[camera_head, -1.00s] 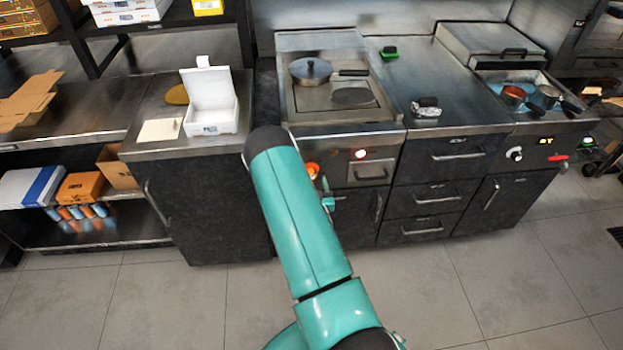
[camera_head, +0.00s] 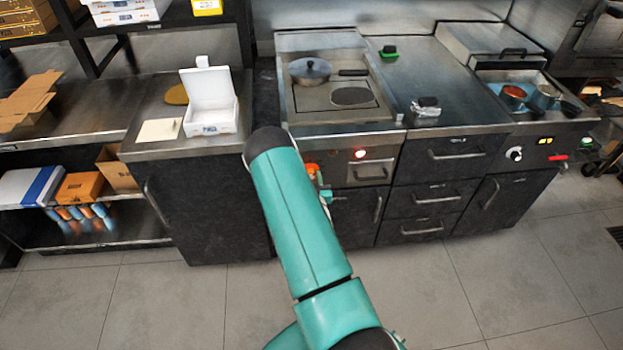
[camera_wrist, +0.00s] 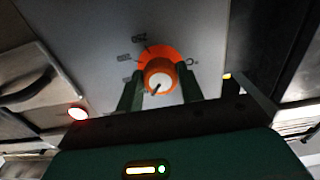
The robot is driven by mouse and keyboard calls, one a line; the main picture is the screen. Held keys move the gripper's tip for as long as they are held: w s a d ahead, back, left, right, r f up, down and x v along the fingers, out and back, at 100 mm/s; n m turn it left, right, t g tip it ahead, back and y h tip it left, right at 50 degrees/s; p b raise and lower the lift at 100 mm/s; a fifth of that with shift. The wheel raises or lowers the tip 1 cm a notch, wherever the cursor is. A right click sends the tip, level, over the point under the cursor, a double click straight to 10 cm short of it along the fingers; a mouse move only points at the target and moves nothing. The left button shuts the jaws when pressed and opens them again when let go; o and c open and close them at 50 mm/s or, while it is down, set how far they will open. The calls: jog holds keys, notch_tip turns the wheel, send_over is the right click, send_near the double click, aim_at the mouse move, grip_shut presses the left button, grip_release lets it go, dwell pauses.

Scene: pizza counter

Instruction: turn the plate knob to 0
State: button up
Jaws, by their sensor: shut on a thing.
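The plate knob (camera_wrist: 160,78) is a round knob with a pale face and an orange rim in the wrist view. It sits on an orange dial on the grey front panel. A dark line on its face points toward the lower left of the picture. Small marks surround the dial, including an upside-down number above it and what looks like a 0 at its right. My gripper (camera_wrist: 159,84) is shut on the knob, one green finger on each side. In the head view the orange dial (camera_head: 311,169) shows beside my arm, which partly hides the knob.
A lit red lamp (camera_head: 361,153) is on the panel right of the knob. A drawer handle (camera_head: 370,174) sits below the lamp. The floor in front is clear.

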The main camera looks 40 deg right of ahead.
jog(key=shift+n, duration=0.3)
jog(key=shift+s+n, duration=0.1)
jog(key=shift+n, duration=3.5)
jog(key=o, duration=1)
jog(key=v, duration=1.3)
jog(key=shift+s+a, duration=0.25)
jog(key=shift+s, duration=0.05)
